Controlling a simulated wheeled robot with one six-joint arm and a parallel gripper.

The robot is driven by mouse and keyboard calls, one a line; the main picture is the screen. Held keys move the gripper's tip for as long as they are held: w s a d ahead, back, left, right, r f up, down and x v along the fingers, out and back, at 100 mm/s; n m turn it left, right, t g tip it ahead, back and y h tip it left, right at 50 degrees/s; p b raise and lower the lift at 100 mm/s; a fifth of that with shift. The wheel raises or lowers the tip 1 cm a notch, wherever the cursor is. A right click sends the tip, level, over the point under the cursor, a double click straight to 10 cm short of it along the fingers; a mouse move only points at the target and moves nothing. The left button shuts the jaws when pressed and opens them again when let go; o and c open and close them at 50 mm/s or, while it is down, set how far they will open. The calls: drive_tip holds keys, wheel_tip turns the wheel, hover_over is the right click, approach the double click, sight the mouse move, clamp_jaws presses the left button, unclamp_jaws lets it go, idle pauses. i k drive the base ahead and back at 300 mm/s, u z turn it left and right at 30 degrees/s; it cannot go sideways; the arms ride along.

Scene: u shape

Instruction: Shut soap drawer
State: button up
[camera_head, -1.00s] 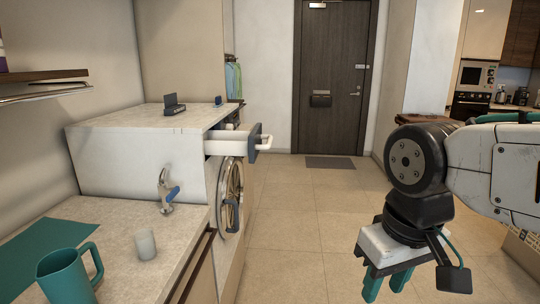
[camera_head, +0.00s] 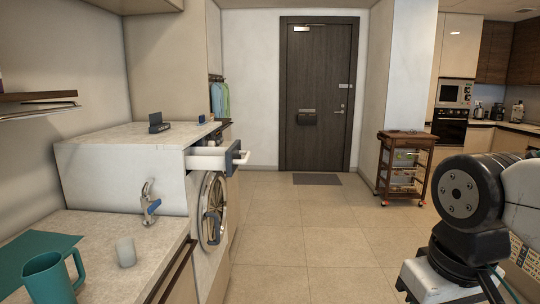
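The soap drawer (camera_head: 206,161) is white and sticks out from the upper front of the washing machine (camera_head: 120,167), toward the right. Its grey-blue handle end (camera_head: 235,157) faces the open floor. The machine's round door (camera_head: 211,211) is below the drawer. My gripper's white body (camera_head: 430,284) is at the lower right, well apart from the drawer. Its fingers are below the picture edge, so their opening is hidden.
A counter (camera_head: 95,237) with a teal mug (camera_head: 52,279), a white cup (camera_head: 126,252) and a faucet (camera_head: 150,203) is at the lower left. The tiled floor (camera_head: 290,225) is clear. A wooden cart (camera_head: 404,168) stands at the right.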

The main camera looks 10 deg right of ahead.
sight(228, 160)
drive_tip(key=z, duration=0.2)
drive_tip(key=i, duration=1.5)
drive_tip(key=u, duration=0.75)
drive_tip(key=k, duration=0.6)
drive_tip(key=z, duration=0.2)
drive_tip(key=i, duration=1.1)
drive_tip(key=z, duration=0.1)
